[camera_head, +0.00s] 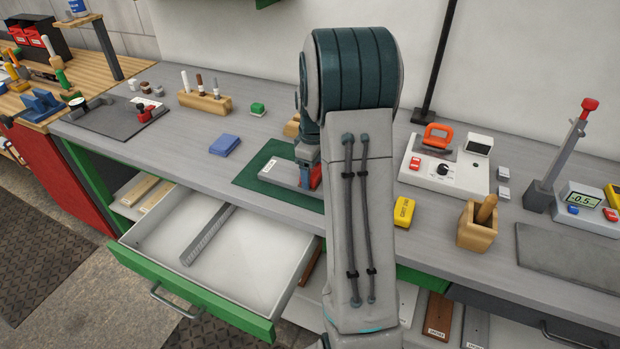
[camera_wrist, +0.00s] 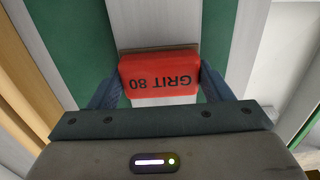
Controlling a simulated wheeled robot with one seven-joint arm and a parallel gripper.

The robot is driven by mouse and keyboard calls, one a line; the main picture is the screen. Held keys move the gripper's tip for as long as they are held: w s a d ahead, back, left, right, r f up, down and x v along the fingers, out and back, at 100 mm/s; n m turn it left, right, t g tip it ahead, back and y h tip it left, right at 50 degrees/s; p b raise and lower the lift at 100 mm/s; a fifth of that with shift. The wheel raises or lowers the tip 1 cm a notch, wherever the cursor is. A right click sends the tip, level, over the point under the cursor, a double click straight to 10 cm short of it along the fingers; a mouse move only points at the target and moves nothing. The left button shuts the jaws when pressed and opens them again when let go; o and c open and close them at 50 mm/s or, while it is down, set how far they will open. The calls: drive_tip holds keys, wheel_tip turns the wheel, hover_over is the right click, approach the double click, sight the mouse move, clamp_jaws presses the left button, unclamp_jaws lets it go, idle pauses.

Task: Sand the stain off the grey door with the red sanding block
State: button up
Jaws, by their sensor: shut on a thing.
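The red sanding block (camera_wrist: 160,75), marked "GRIT 80", is held between the two fingers of my gripper (camera_wrist: 158,84) in the wrist view. In the head view a sliver of the block (camera_head: 316,177) shows beside my gripper (camera_head: 308,172). The grey door (camera_wrist: 152,22) is below the block; in the head view the door (camera_head: 283,174) lies flat on a green mat (camera_head: 249,177). A thin brown edge shows at the block's far side. I cannot tell whether the block touches the door. No stain is clearly visible; the block and my arm hide part of the door.
A blue block (camera_head: 225,145) lies left of the mat. A yellow block (camera_head: 404,212) and a wooden cup (camera_head: 477,226) stand to the right. An open drawer (camera_head: 215,250) juts out below the bench front. A white device (camera_head: 445,167) is at the back right.

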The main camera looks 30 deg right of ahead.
drive_tip(key=shift+w+a, duration=1.05)
drive_tip(key=shift+w, duration=0.2)
drive_tip(key=shift+s+d, duration=0.6)
drive_tip(key=shift+s, duration=0.05)
drive_tip(key=shift+s+d+f+b, duration=0.1)
drive_tip(key=shift+s+d+b, duration=0.05)
drive_tip(key=shift+s+d, duration=0.45)
drive_tip(key=shift+s+d+f+b, duration=0.15)
drive_tip(key=shift+s+d, duration=0.2)
drive_tip(key=shift+s, duration=0.35)
drive_tip(key=shift+w+a+r+p, duration=0.15)
drive_tip(key=shift+w+a+p, duration=0.05)
drive_tip(key=shift+w+a, duration=0.35)
drive_tip(key=shift+w+a+r+p, duration=0.2)
drive_tip(key=shift+w+a, duration=0.2)
drive_tip(key=shift+w, duration=0.2)
drive_tip(key=shift+w+a+f, duration=0.1)
drive_tip(key=shift+w+a, duration=0.45)
drive_tip(key=shift+w, duration=0.25)
wheel_tip(320, 180, up, 7)
drive_tip(key=p, duration=0.5)
